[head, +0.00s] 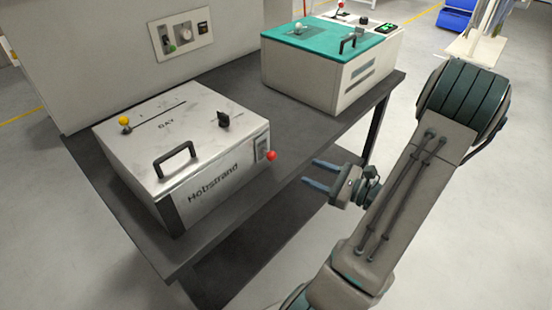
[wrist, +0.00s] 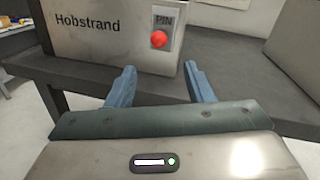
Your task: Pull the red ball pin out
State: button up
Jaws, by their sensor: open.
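The red ball pin (head: 271,155) sticks out of a small plate on the right end of the front face of the grey-white Hobstrand box (head: 215,180). In the wrist view the red ball (wrist: 159,39) sits below the word PIN, on the same face of the box (wrist: 100,45). My gripper (head: 305,174) is to the right of the ball in the head view, apart from it. Its two blue fingers are open and empty. In the wrist view the gripper (wrist: 160,78) has its fingertips below the ball, one on each side.
The Hobstrand box stands on a dark table (head: 130,215) and has a black handle (head: 175,160), a yellow knob (head: 125,121) and a black knob (head: 223,119). A teal-topped machine (head: 310,77) stands farther back on the table. A wall panel (head: 181,37) is behind. Table surface between the machines is clear.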

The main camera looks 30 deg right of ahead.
aim_at(269, 154)
jog(key=p+x, duration=0.1)
jog(key=x, duration=1.1)
jog(key=shift+w+a, duration=0.1)
jog(key=shift+a, duration=0.1)
grip_shut()
